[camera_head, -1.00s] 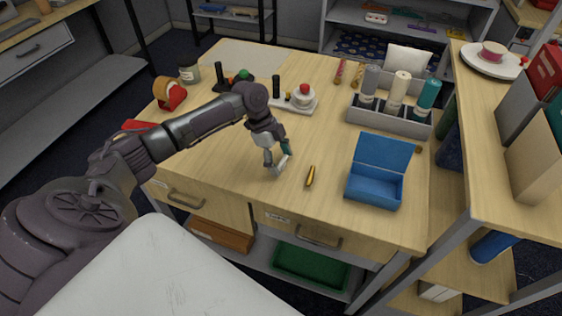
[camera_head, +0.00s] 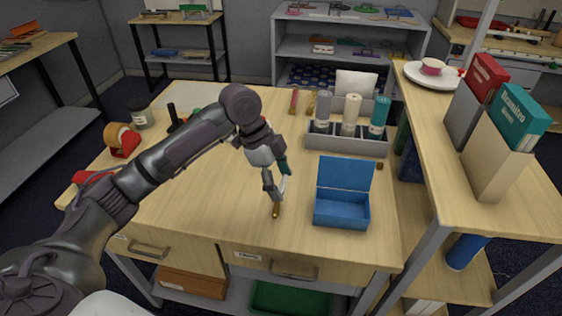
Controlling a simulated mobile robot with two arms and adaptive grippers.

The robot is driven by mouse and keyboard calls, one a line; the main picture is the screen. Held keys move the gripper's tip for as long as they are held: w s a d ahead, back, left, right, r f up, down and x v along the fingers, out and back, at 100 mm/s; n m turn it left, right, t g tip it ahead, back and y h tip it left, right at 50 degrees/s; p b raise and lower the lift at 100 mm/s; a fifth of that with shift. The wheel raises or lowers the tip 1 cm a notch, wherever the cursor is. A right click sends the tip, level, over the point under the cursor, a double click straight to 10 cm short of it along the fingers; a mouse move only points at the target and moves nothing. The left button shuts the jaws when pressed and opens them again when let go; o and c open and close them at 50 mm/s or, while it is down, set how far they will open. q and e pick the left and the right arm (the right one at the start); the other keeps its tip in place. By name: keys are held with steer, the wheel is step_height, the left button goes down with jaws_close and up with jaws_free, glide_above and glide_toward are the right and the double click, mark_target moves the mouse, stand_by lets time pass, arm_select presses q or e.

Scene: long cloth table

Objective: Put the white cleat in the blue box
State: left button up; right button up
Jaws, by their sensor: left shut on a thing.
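My left gripper (camera_head: 274,188) is shut on a small pale piece (camera_head: 283,184), which I take to be the white cleat. It is small and partly hidden by the fingers, so its shape is unclear. The gripper points down over the wooden table, left of the blue box (camera_head: 341,212). The box stands near the table's front right, with its lid raised at the back and its inside showing empty. My right gripper is not in view.
A grey divided tray (camera_head: 347,145) with several spools stands behind the box. A red tape dispenser (camera_head: 123,140) and a jar (camera_head: 141,117) are at the left. A raised shelf with books (camera_head: 498,135) borders the right side. The table around the box's front is clear.

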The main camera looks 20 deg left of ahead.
arm_select(q)
steer(key=shift+d+r, duration=0.2)
steer(key=shift+d, duration=0.1)
steer(key=n, duration=0.1)
steer(key=s+n, duration=0.1)
steer(key=shift+s+d+f+n+t+y, duration=0.2)
steer(key=shift+n+t+y, duration=0.1)
steer(key=shift+t, duration=0.1)
steer(key=s+n+t+y, duration=0.1)
steer(key=n, duration=0.3)
steer(key=s+d+r+n+t+y, duration=0.1)
steer(key=s+n, duration=0.1)
steer(key=n, duration=0.3)
steer(key=s+r+n+t+y, duration=0.1)
steer(key=s+n+y, duration=0.1)
steer(key=n, duration=0.2)
steer(key=shift+d+r+n, duration=0.2)
steer(key=shift+d+n, duration=0.1)
steer(key=shift+d, duration=0.05)
